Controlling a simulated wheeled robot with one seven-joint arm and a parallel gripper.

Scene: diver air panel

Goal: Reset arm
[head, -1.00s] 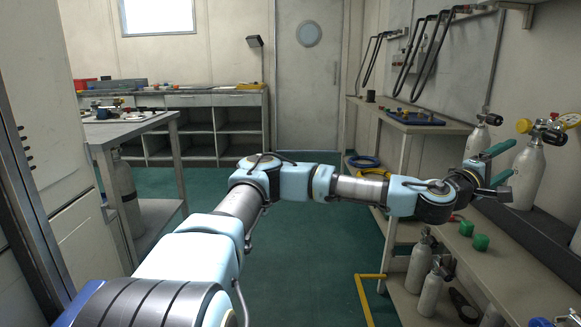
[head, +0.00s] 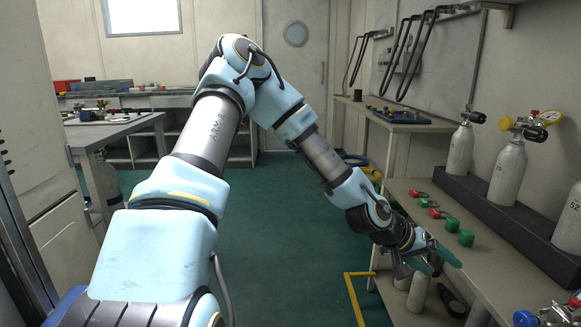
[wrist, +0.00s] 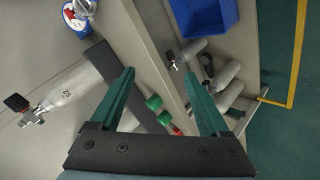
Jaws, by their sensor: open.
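My gripper (head: 434,262) is at the right in the head view, beside the front edge of the right-hand bench (head: 508,262). Its two green fingers are apart, with nothing held between them. In the wrist view the open fingers (wrist: 165,88) point over the bench edge, with the bench top on the left and the lower shelf on the right. My arm rises from the lower left, bends high in the middle and slopes down to the right.
White cylinders (head: 506,172) stand in a dark rack on the bench. Green caps (head: 466,238) and red-ringed parts lie near its edge. Grey cylinders (head: 418,292) stand below. A blue bin (wrist: 203,14) shows in the wrist view. The green floor (head: 285,225) is open in the middle.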

